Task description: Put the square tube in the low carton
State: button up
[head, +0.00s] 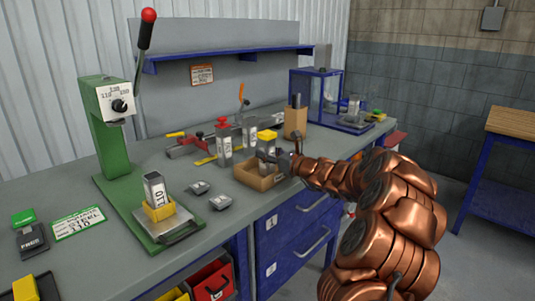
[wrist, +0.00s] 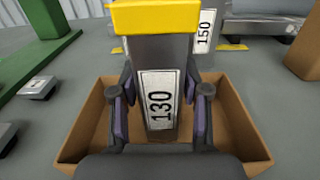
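The square tube (head: 267,147), grey with a yellow cap and a "130" label, is upright at the low carton; it also shows in the wrist view (wrist: 160,60). The low carton (head: 250,180) is an open brown box at the bench's front edge; its walls surround the tube's lower part in the wrist view (wrist: 248,138). My gripper (wrist: 160,88) reaches in from the right in the head view, with one finger on each side of the tube. The fingertips appear to touch its sides. Whether the tube's foot rests on the carton floor is unclear.
A tube labelled "150" (wrist: 205,35) stands behind the carton. A taller brown carton (head: 295,122) stands behind right. A green lever press (head: 115,130) and a tube in a yellow holder (head: 156,190) are to the left. Small grey blocks (head: 200,187) lie left of the carton.

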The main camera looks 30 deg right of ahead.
jog(key=shift+o, duration=1.4)
jog(key=shift+r, duration=0.1)
jog(key=shift+s, duration=0.15)
jog(key=v, duration=1.1)
jog(key=shift+s, duration=0.35)
